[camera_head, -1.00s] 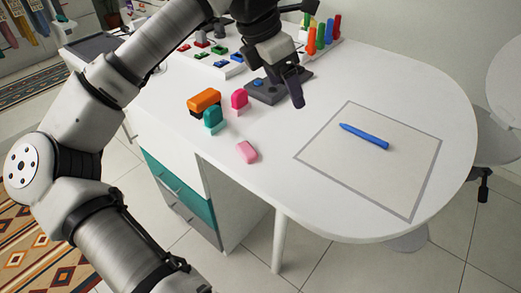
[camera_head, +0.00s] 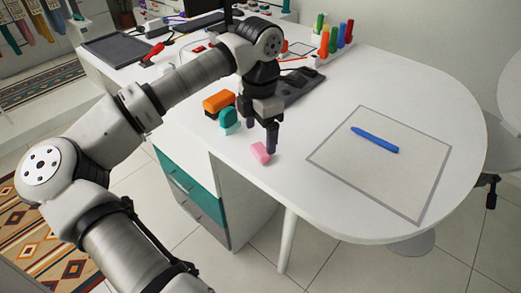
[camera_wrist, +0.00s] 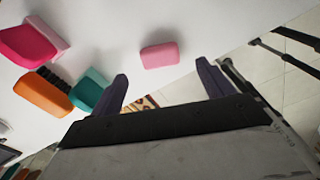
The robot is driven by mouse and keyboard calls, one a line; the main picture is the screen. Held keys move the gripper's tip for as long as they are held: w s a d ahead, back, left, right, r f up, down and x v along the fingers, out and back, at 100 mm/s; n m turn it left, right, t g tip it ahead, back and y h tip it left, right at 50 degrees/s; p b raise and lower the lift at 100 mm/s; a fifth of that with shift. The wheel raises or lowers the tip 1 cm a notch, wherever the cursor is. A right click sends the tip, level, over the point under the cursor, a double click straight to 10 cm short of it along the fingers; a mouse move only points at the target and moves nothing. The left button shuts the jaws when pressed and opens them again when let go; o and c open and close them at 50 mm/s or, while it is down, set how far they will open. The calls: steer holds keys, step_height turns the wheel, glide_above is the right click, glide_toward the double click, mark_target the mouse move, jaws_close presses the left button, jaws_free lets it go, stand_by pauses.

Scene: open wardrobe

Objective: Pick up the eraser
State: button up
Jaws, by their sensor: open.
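The pink eraser (camera_head: 261,153) lies on the white table near its front edge. In the wrist view the eraser (camera_wrist: 161,55) is beyond the fingertips, between their lines. My gripper (camera_head: 261,140) is just above and beside the eraser in the head view, fingers pointing down. In the wrist view my gripper (camera_wrist: 162,78) is open, with nothing between its two dark fingers. I cannot tell from the head view whether a finger touches the eraser.
An orange-and-black item (camera_head: 218,101) and a teal item (camera_head: 228,119) stand left of the eraser; a magenta item (camera_wrist: 28,45) shows in the wrist view. A blue marker (camera_head: 375,140) lies in a grey-outlined square at right. The table front edge is close.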

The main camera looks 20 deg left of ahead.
mark_target(260, 149)
step_height(260, 149, down, 5)
steer(key=shift+r+p, duration=0.1)
steer(key=shift+p, duration=0.7)
steer(key=c, duration=1.1)
steer(key=shift+o, duration=0.2)
steer(key=shift+r, duration=0.1)
